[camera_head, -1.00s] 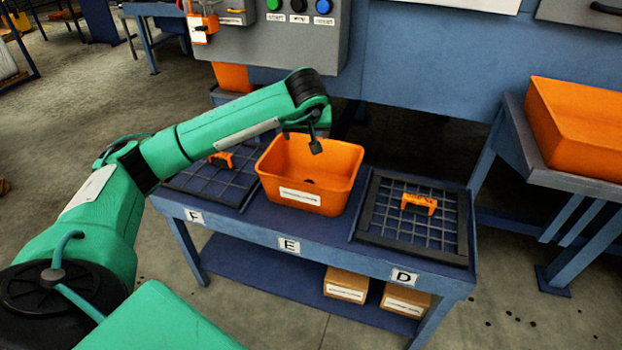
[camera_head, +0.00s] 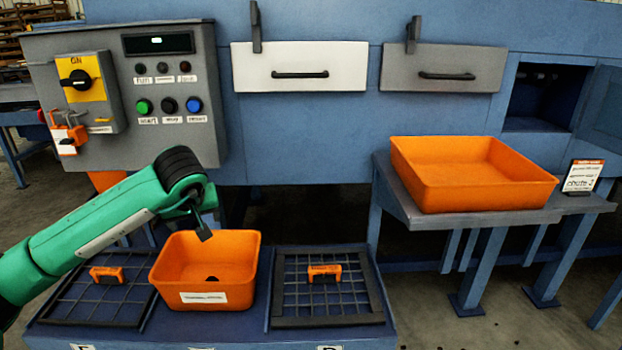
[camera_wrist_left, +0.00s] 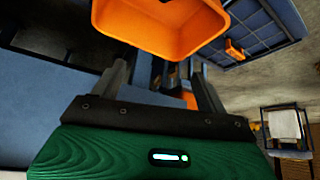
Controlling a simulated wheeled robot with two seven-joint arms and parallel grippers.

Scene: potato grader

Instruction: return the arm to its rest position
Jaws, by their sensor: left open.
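My left arm (camera_head: 95,230) reaches in from the left over the table with the grates. Its wrist end and left gripper (camera_head: 204,228) are at the back rim of the small orange bin (camera_head: 205,270); the fingers are hard to make out there. In the left wrist view the left gripper (camera_wrist_left: 165,80) has its two dark fingers spread apart, with nothing seen held between them. The orange bin (camera_wrist_left: 160,28) shows beyond the fingers at the top. My right gripper is not seen.
Grates with orange handles lie left (camera_head: 107,274) and right (camera_head: 324,272) of the bin. A control panel (camera_head: 150,90) stands behind the arm. A large orange tray (camera_head: 470,200) sits on a side table at right. Two drawers (camera_head: 300,72) (camera_head: 440,75) are in the blue machine.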

